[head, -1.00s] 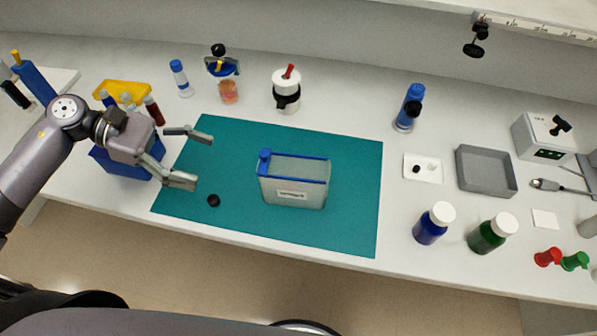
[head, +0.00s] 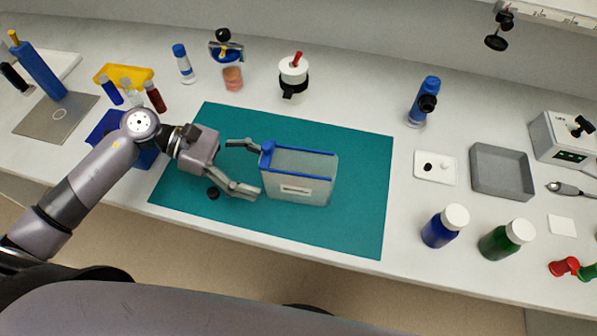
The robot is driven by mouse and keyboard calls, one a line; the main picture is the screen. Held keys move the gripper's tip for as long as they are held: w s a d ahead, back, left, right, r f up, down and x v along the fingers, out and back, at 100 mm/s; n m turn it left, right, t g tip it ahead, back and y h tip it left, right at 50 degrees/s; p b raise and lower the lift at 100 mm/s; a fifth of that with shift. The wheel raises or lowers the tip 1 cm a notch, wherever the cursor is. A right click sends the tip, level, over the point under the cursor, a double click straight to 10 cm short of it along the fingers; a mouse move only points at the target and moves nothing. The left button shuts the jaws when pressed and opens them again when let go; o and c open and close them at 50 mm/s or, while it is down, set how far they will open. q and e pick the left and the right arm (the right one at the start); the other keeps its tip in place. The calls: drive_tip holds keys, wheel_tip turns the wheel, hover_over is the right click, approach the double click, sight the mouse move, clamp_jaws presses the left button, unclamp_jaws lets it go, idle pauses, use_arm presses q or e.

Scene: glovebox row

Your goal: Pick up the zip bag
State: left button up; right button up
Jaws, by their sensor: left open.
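The zip bag (head: 305,178) is a translucent upright bag with a blue zip edge, a blue slider at its left end and a small white label on its front. It stands on the teal mat (head: 350,228). My left gripper (head: 252,168) is open just left of the bag. Its far finger is close to the blue slider and its near finger is close to the bag's lower left side. I cannot tell whether either finger touches the bag. Nothing is between the fingers. My right gripper is not in view.
A small black cap (head: 213,193) lies on the mat near my left gripper. A blue rack with tubes is partly hidden behind my left arm. A white-lidded jar (head: 293,76) stands behind the mat. A blue bottle (head: 445,226) and a green bottle (head: 507,239) stand to the right.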

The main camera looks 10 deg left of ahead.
sight(288, 182)
use_arm(q)
drive_tip(key=shift+x, duration=1.25)
drive_tip(key=shift+d+p, duration=0.3)
drive_tip(key=shift+p, duration=0.25)
drive_tip(key=p+x, duration=0.1)
drive_tip(key=x, duration=0.2)
drive_tip(key=shift+w+d+f+p, duration=0.25)
drive_tip(key=shift+p, duration=0.1)
drive_tip(key=shift+d+f, duration=0.3)
drive_tip(key=shift+d, duration=0.05)
drive_tip(key=shift+a, duration=0.1)
